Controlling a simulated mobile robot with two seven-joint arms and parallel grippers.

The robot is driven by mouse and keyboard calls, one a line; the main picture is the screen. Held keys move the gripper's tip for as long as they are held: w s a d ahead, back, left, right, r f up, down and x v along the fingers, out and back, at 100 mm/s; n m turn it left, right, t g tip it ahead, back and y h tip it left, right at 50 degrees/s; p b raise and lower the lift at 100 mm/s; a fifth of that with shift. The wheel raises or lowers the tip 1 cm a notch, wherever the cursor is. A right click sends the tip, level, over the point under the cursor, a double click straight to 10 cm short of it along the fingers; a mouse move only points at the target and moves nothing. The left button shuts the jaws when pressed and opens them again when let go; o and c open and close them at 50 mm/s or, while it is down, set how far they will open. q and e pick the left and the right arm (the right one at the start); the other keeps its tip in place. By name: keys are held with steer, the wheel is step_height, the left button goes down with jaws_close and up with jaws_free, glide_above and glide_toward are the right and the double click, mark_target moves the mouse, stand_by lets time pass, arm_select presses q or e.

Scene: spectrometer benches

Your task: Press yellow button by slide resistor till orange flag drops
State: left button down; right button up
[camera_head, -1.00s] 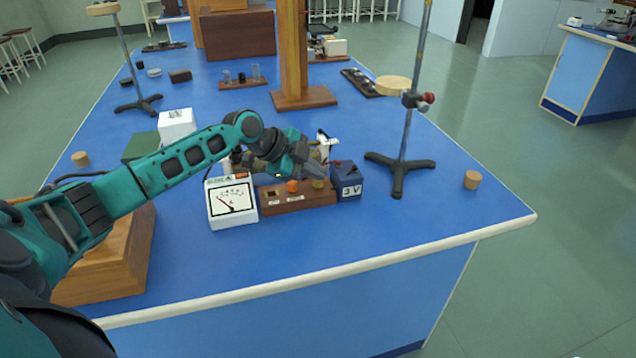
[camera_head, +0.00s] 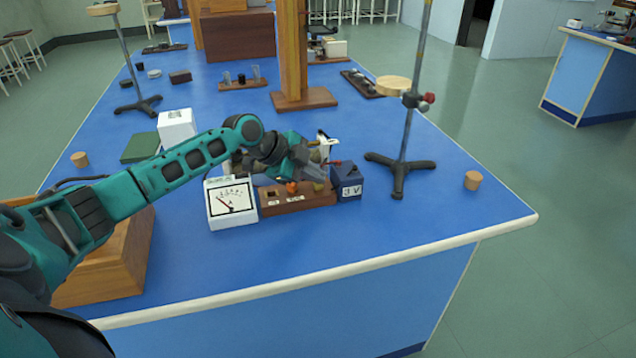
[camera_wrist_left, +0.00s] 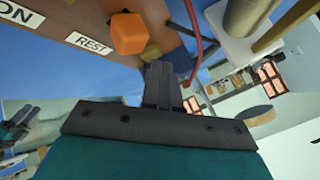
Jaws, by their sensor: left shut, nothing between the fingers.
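A wooden switch block (camera_head: 300,203) with small white labels stands near the front of the blue bench. An orange flag (camera_head: 291,187) stands up on it; in the left wrist view the flag (camera_wrist_left: 128,33) is an orange block near the label "REST". The yellow button (camera_wrist_left: 151,52) shows just beyond my left fingertips, partly hidden by them. My left gripper (camera_wrist_left: 160,75) is shut and empty, its tips at or very near the button; I cannot tell whether they touch. A metal cylinder on a white base (camera_wrist_left: 225,35), perhaps the slide resistor, lies beyond. My right gripper is out of view.
A white meter (camera_head: 232,204) stands left of the block, and a dark blue "3 V" box (camera_head: 348,181) right of it. A red lead (camera_wrist_left: 193,35) runs close by the fingers. A stand (camera_head: 400,172) is farther right.

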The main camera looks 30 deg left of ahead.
mark_target(314, 185)
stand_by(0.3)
arm_select(q)
steer(key=shift+r+p, duration=0.7)
steer(key=shift+r, duration=0.15)
step_height(314, 185, up, 5)
steer(key=p, duration=0.4)
stand_by(0.4)
